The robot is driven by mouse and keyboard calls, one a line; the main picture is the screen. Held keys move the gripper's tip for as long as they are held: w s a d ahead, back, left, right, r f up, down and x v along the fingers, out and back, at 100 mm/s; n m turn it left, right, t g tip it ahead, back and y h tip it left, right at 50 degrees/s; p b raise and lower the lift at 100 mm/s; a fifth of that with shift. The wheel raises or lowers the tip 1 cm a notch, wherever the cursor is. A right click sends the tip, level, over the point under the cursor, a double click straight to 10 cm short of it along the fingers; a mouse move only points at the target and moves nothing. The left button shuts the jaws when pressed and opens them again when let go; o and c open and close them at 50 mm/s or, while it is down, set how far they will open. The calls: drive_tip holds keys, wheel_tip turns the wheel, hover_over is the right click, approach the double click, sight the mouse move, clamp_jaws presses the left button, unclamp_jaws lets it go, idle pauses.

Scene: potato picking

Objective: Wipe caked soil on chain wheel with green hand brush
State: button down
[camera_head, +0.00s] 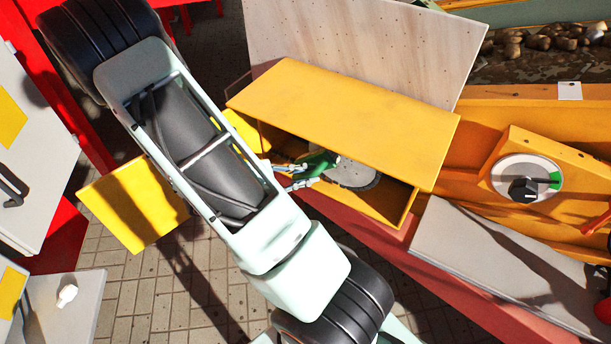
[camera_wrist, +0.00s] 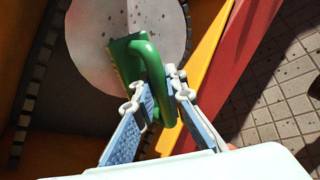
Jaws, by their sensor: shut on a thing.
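My gripper (camera_head: 297,179) is shut on the green hand brush (camera_head: 318,164), reaching in under a yellow cover. In the wrist view my gripper (camera_wrist: 160,95) holds the brush (camera_wrist: 150,65) by its curved handle. The brush head lies over the pale round face of the chain wheel (camera_wrist: 95,40), which has dark soil specks scattered on it. I cannot tell whether the bristles touch the wheel. In the head view the wheel (camera_head: 352,176) shows only in part beneath the cover.
The yellow cover (camera_head: 345,105) hangs over the wheel, with a yellow side wall (camera_head: 408,208) at its right. A toothed chain (camera_wrist: 28,105) curves around the wheel. A round dial (camera_head: 510,167) and a grey panel (camera_head: 490,255) lie to the right. Paved floor (camera_head: 130,290) is below.

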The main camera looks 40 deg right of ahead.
drive_tip(key=shift+d, duration=0.1)
drive_tip(key=s+d+p, duration=0.4)
drive_tip(key=s, duration=0.7)
drive_tip(key=shift+w+a+r+p, duration=0.4)
drive_tip(key=shift+w+a, duration=0.25)
drive_tip(key=shift+w, duration=1.2)
drive_tip(key=shift+w+a+r+p, duration=0.25)
drive_tip(key=shift+w+a+p, duration=0.3)
drive_tip(key=shift+w, duration=1.3)
drive_tip(key=shift+w+a+r+p, duration=0.35)
drive_tip(key=shift+w+a, duration=0.4)
drive_tip(key=shift+w, duration=1.1)
drive_tip(key=shift+a+r+p, duration=0.1)
drive_tip(key=shift+r+p, duration=0.55)
drive_tip(key=shift+r, duration=0.3)
drive_tip(key=shift+s+d+b, duration=0.25)
drive_tip(key=shift+s, duration=0.4)
drive_tip(key=shift+s+d+b, duration=0.3)
drive_tip(key=shift+s, duration=0.4)
drive_tip(key=shift+s+d+b, duration=0.25)
drive_tip(key=shift+s, duration=0.4)
